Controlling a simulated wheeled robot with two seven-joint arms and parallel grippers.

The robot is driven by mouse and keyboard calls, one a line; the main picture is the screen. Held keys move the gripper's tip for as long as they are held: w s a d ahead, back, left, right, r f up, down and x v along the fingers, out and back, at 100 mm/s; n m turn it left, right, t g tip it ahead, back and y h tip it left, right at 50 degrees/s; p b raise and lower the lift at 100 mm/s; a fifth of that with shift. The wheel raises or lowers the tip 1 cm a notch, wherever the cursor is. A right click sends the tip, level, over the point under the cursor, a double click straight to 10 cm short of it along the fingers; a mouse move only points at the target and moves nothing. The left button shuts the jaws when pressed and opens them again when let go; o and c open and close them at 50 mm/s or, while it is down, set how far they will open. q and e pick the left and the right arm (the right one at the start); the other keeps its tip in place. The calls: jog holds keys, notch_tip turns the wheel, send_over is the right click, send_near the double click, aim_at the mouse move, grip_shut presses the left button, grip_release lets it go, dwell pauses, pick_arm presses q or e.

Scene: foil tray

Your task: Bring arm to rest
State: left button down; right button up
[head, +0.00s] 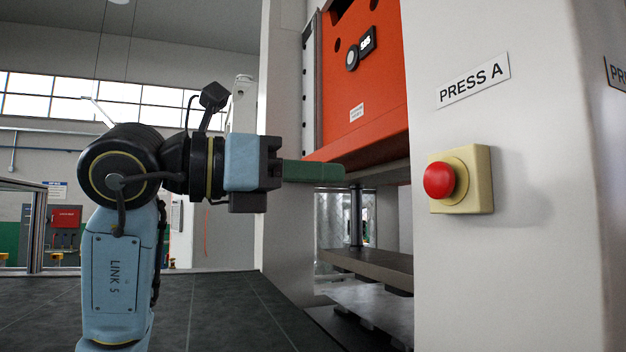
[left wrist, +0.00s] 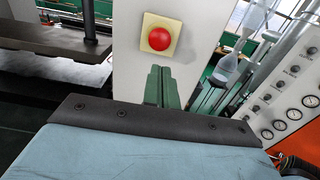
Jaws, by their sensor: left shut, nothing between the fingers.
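My left arm comes in from the left in the head view, and its left gripper (head: 345,172) points right, toward the press column. Its green fingers are shut together with nothing between them. They also show in the left wrist view (left wrist: 160,75), below the red button in the picture. The red button (head: 439,180) sits on a cream square plate on the column and shows in the left wrist view too (left wrist: 159,39). The fingertips are apart from the button in the head view. My right gripper is in neither view.
The orange press head (head: 360,90) hangs above and behind the fingers. The press's lower plate (head: 372,268) lies below them. The pale column (head: 520,270) with the PRESS A label stands to the right. A dark table surface (head: 225,310) is at the bottom left.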

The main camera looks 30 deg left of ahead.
pick_arm(q)
jog(key=shift+s+a, duration=0.15)
dwell(0.4)
